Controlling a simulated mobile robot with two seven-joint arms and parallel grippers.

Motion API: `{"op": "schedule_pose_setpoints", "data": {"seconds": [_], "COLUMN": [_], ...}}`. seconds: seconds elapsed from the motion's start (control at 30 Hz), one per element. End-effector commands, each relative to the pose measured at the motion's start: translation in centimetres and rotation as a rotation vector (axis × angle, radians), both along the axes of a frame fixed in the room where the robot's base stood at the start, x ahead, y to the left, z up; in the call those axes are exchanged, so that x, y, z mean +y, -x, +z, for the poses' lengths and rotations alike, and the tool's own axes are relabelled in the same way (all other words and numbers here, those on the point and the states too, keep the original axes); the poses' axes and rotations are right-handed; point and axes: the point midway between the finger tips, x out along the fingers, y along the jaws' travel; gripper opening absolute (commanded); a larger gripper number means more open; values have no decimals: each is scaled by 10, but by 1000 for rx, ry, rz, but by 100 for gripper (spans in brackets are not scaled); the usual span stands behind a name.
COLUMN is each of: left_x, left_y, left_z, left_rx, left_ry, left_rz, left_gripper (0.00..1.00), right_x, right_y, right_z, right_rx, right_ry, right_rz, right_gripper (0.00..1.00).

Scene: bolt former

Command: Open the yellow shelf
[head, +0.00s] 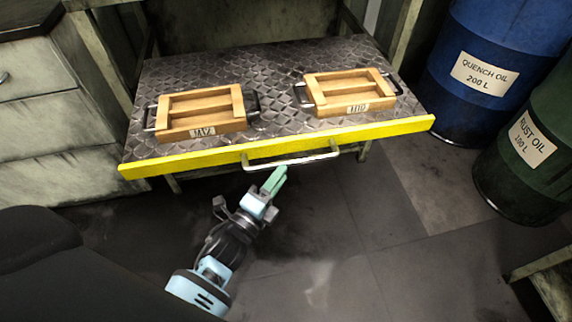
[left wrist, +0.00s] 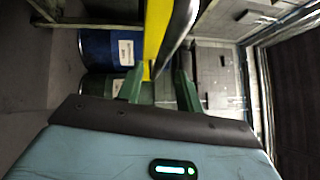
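The yellow shelf has a dark diamond-plate top and a yellow front edge (head: 200,160). It juts forward of the upright posts behind it; how far it slides is not shown. A silver bar handle (head: 305,160) runs along the middle of the front edge. My left gripper (head: 279,174) has green fingers just below and in front of the handle's left part. In the left wrist view, its fingers (left wrist: 159,76) are apart, with the yellow edge (left wrist: 154,35) and the handle bar (left wrist: 176,38) beyond them. No grasp on the handle shows. My right gripper is not in view.
Two wooden trays, one at left (head: 205,112) and one at right (head: 350,90), sit on the shelf. A blue drum (head: 490,40) and a green drum (head: 520,185) stand at right. A drawer cabinet (head: 35,120) stands at left. The floor before the shelf is clear.

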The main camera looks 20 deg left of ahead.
Motion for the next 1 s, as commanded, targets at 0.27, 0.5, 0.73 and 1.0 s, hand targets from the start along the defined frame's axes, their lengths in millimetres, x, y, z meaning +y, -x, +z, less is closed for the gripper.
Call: {"op": "schedule_pose_setpoints", "data": {"seconds": [0.27, 0.5, 0.73, 1.0], "left_x": [5, 5, 5, 17], "left_y": [22, 23, 22, 55], "left_z": [-3, -3, -3, -33], "left_rx": [0, 0, 0, 131], "left_ry": [0, 0, 1, 136], "left_rz": [1, 1, 1, 27], "left_gripper": [36, 36, 36, 36], "right_x": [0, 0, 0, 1], "right_y": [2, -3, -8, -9], "right_z": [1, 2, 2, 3], "right_rx": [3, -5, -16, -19], "right_ry": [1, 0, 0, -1], "right_rz": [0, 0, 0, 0], "right_gripper": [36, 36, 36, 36]}}
